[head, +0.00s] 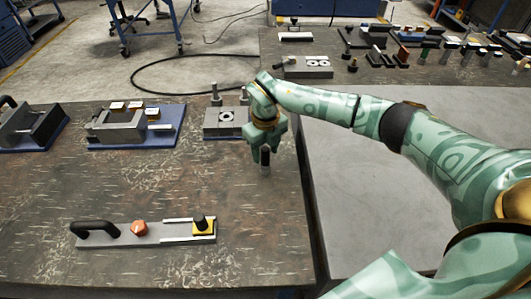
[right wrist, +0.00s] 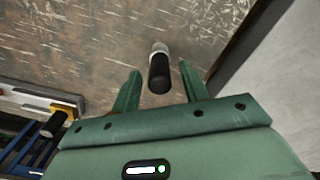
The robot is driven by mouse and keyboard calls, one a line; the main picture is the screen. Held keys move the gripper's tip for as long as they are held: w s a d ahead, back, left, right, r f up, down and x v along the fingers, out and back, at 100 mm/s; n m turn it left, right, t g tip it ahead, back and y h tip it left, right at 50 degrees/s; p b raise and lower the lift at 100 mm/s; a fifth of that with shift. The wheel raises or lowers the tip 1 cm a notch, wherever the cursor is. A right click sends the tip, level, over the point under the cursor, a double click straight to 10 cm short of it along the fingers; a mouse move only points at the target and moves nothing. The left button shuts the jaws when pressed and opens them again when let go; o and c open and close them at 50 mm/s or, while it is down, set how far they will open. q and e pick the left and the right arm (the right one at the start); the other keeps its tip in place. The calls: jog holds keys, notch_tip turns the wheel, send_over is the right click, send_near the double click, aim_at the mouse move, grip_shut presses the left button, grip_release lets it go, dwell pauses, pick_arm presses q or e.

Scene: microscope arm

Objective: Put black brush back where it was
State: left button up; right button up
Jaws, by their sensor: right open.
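The black brush (head: 265,157), a short black cylinder, shows just below my right gripper (head: 267,145) near the right edge of the dark worktable (head: 190,195). In the right wrist view the brush (right wrist: 159,75) has a pale grey far end and lies between the two green fingers of my right gripper (right wrist: 160,70). Gaps show on both sides of it, so the gripper is open and not closed on it. Whether the brush stands on the tabletop is hard to tell. My left gripper is not in view.
A grey plate with black handle, orange knob and yellow block (head: 140,234) lies at front left. A grey block with a round hole (head: 222,122) sits behind my gripper. A blue-based fixture (head: 130,128) stands left. A grey surface (head: 390,190) lies right.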

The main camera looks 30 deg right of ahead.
notch_tip(320, 180, up, 10)
jog(key=shift+r+p, duration=0.25)
jog(key=shift+p, duration=0.65)
